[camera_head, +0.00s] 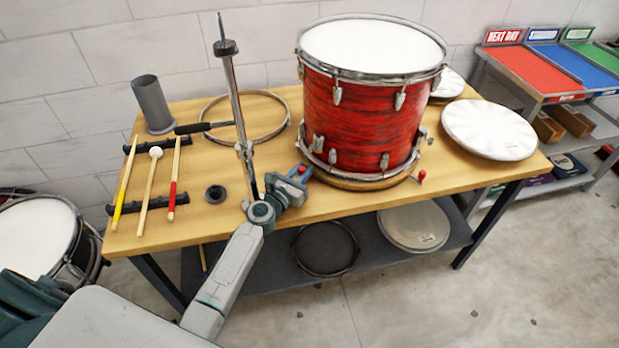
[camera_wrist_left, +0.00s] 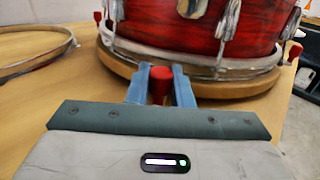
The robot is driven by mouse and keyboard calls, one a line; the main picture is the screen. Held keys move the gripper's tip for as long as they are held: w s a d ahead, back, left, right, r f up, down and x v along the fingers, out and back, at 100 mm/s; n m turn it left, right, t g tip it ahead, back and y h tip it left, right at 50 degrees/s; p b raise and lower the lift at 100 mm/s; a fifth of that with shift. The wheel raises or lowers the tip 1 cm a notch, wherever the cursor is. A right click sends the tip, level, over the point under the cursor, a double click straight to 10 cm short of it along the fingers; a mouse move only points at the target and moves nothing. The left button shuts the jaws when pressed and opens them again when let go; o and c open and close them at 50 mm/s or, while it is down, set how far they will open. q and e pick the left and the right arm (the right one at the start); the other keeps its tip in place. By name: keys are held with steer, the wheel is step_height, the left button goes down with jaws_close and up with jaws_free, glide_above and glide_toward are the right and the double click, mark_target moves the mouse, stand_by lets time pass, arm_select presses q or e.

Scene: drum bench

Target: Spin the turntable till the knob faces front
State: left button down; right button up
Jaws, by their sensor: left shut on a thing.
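The red drum (camera_head: 362,115) stands upright on the turntable (camera_head: 372,184), a round wooden disc at the bench's front edge. My left gripper (camera_head: 303,172) is at the disc's front-left rim. In the left wrist view its blue fingers (camera_wrist_left: 160,86) are shut on a red knob (camera_wrist_left: 160,80) at the rim. Another red knob (camera_head: 421,177) shows at the disc's right; two more red knobs show at left (camera_wrist_left: 98,17) and right (camera_wrist_left: 294,50) in the left wrist view. My right gripper is not in view.
A tall metal stand (camera_head: 235,100) rises left of the drum, close to my left arm. A wooden hoop (camera_head: 285,124), drumsticks (camera_head: 150,190) and a grey cup (camera_head: 153,105) are on the bench's left. A white drumhead (camera_head: 490,130) lies at right.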

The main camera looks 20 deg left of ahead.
arm_select(q)
steer(key=shift+d, duration=0.1)
steer(key=c, duration=1.3)
jaws_free()
steer(key=shift+c, duration=0.2)
steer(key=shift+s, duration=0.1)
steer(key=shift+r, duration=0.2)
step_height(320, 180, up, 4)
steer(key=p, duration=0.3)
steer(key=s+d, duration=0.3)
steer(key=s, duration=0.4)
steer(key=s+d, duration=0.2)
steer(key=s, duration=0.6)
steer(key=shift+d+r+p, duration=0.3)
steer(key=shift+d+p, duration=0.1)
steer(key=shift+p, duration=0.05)
